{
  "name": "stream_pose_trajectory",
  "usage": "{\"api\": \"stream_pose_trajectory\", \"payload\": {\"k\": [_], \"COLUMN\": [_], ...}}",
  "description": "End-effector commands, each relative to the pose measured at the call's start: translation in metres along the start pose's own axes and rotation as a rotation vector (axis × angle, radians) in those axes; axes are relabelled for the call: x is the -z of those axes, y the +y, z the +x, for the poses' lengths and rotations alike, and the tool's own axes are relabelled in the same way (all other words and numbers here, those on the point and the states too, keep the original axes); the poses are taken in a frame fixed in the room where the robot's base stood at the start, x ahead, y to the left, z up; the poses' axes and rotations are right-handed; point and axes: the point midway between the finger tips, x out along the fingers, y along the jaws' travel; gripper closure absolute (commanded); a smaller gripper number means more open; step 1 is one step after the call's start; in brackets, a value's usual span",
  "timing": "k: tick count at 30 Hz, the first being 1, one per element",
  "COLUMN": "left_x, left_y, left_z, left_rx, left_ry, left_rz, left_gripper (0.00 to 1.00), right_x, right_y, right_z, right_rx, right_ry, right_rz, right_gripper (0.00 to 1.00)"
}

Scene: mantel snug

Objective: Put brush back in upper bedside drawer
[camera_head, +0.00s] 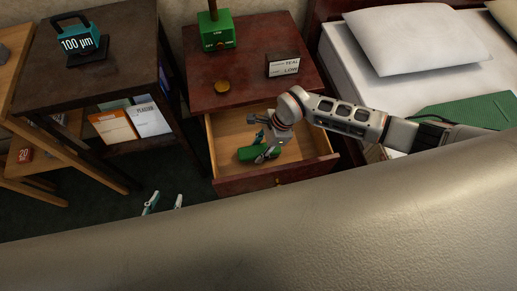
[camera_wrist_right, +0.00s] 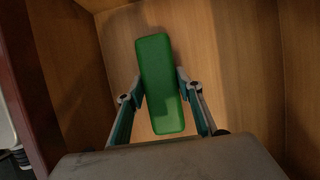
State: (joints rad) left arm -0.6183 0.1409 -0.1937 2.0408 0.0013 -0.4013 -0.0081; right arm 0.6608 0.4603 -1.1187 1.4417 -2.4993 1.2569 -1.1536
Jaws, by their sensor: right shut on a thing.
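The green brush (camera_head: 246,154) is inside the open upper drawer (camera_head: 240,183) of the dark red bedside table. In the right wrist view the brush (camera_wrist_right: 160,80) is a long green block between the fingers, with the wooden drawer floor behind it. My right gripper (camera_head: 266,151) reaches down into the drawer and is shut on the brush. I cannot tell whether the brush touches the drawer floor. My left gripper (camera_head: 163,203) shows only its two fingertips, apart and empty, over the dark floor left of the drawer.
On the bedside table top (camera_head: 236,92) stand a green lamp base (camera_head: 218,32), a small sign (camera_head: 283,66) and a brass disc (camera_head: 222,87). A dark side table (camera_head: 110,65) stands left, a bed (camera_head: 350,70) right. Bare drawer floor surrounds the brush.

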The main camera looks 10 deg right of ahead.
Motion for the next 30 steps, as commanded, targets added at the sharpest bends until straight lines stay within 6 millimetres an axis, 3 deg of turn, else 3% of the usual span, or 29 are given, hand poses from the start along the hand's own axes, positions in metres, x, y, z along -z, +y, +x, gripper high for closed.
{"api": "stream_pose_trajectory", "payload": {"k": [2,12,13,15,25,30], "left_x": [-0.005,-0.005,-0.005,-0.005,-0.004,0.004], "left_y": [0.001,0.001,0.001,0.001,0.001,-0.001], "left_z": [0.001,0.0,0.0,0.0,0.0,-0.002], "left_rx": [-0.001,-0.001,-0.001,-0.001,0.0,0.002], "left_ry": [-0.008,-0.008,-0.007,-0.007,-0.004,0.005], "left_rz": [0.002,0.002,0.002,0.002,0.002,0.001], "left_gripper": [0.61,0.61,0.61,0.61,0.61,0.61], "right_x": [0.002,0.003,0.004,0.003,0.003,0.003], "right_y": [0.001,0.0,0.0,0.0,0.0,-0.002], "right_z": [0.008,0.009,0.009,0.008,0.007,-0.008], "right_rx": [-0.002,0.0,0.0,0.0,0.001,0.005], "right_ry": [-0.002,0.0,0.0,0.0,0.0,0.001], "right_rz": [0.001,-0.001,-0.001,-0.001,-0.001,-0.002], "right_gripper": [0.84,0.84,0.62,0.48,0.48,0.48]}}
